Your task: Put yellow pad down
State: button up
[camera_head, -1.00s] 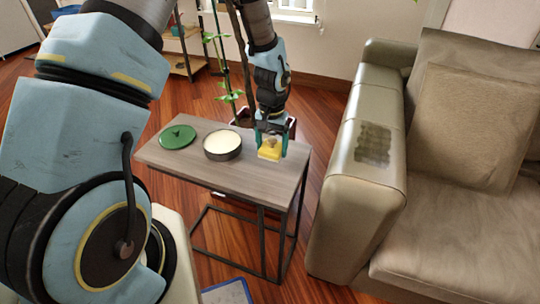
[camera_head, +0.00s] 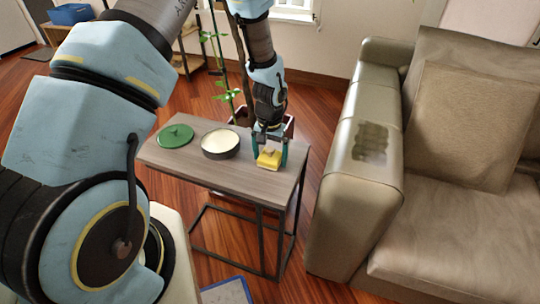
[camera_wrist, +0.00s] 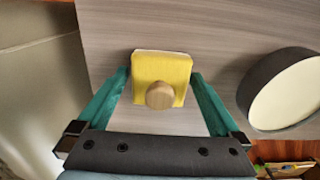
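The yellow pad (camera_head: 269,160) is a small block with a pale edge and a round wooden knob, at the right end of the side table (camera_head: 222,181). My gripper (camera_head: 271,153) points down over it, one teal finger at each side. In the wrist view the pad (camera_wrist: 174,67) sits between the fingertips of my gripper (camera_wrist: 161,74), which look closed against its sides. The knob faces my palm. The pad is at or just above the wood top; I cannot tell whether it touches.
A round dark tin with cream filling (camera_head: 220,143) stands left of the pad. A green lid (camera_head: 176,136) lies farther left. A sofa (camera_head: 355,190) stands to the right, and a plant (camera_head: 222,86) behind the table. Bare tabletop lies in front of the tin.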

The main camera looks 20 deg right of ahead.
aim_at(270, 149)
notch_tip(270, 149, up, 12)
jog(key=shift+r+b, duration=0.15)
jog(key=shift+b, duration=0.65)
jog(key=w+a+r+n, duration=0.15)
jog(key=a+r, duration=0.25)
jog(key=a, duration=0.5)
jog(key=a+r+n, duration=0.3)
jog(key=a+r, duration=0.1)
jog(key=a, duration=0.5)
jog(key=s+a+r+n+t, duration=0.1)
jog(key=s+a, duration=0.4)
jog(key=a, duration=0.7)
jog(key=shift+s+r+n+t, duration=0.2)
jog(key=shift+r+n+t, duration=0.1)
jog(key=shift+r+n, duration=0.65)
notch_tip(270, 149, up, 2)
jog(key=shift+r+p, duration=0.1)
jog(key=shift+p, duration=1.05)
